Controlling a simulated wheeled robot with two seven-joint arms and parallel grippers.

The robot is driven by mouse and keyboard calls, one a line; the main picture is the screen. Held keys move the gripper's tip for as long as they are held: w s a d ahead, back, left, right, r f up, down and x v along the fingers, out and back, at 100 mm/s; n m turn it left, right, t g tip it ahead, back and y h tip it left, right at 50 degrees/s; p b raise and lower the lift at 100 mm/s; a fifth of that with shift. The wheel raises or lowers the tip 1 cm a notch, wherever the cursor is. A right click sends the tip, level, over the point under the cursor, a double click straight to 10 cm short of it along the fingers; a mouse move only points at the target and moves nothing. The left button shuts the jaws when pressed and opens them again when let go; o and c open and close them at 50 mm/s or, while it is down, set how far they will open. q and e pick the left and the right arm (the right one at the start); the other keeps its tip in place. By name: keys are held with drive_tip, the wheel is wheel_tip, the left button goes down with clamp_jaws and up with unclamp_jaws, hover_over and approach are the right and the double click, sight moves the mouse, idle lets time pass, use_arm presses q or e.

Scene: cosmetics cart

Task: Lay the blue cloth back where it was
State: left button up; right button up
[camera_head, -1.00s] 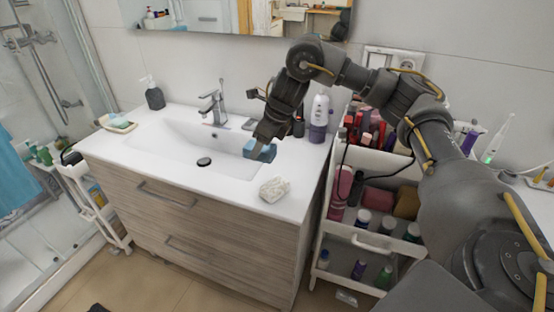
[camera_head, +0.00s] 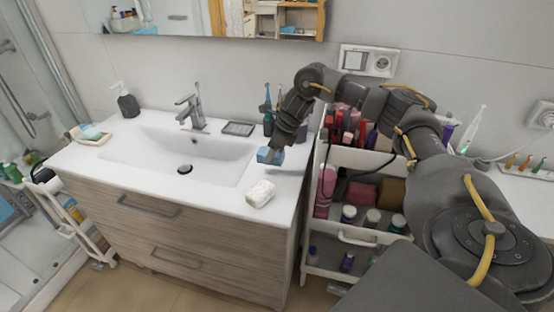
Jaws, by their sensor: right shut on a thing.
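The blue cloth (camera_head: 265,155) is a small folded piece, partly hidden by my right gripper (camera_head: 273,150). The gripper is shut on it, pointing down from the arm that comes in from the right. It holds the cloth at the right side of the white washbasin counter (camera_head: 222,200), just right of the basin. I cannot tell whether the cloth touches the counter. My left gripper is not in view.
A pale crumpled block (camera_head: 260,194) lies on the counter's front edge. A dark tray (camera_head: 238,129) and toothbrushes stand behind. The tap (camera_head: 191,106) rises behind the basin. A cart (camera_head: 350,158) with several bottles stands on the right. A soap dispenser (camera_head: 127,101) stands at left.

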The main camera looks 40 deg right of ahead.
sight(277, 170)
drive_tip(key=shift+d+f, duration=0.5)
drive_tip(key=shift+f, duration=0.15)
drive_tip(key=shift+d+f, duration=0.15)
drive_tip(key=f+p, duration=0.2)
drive_tip(key=f, duration=0.1)
drive_tip(key=shift+d+f, duration=0.3)
drive_tip(key=shift+d, duration=0.05)
drive_tip(key=shift+f, duration=0.2)
drive_tip(key=o, duration=0.4)
drive_tip(key=shift+f, duration=0.15)
drive_tip(key=o, duration=0.5)
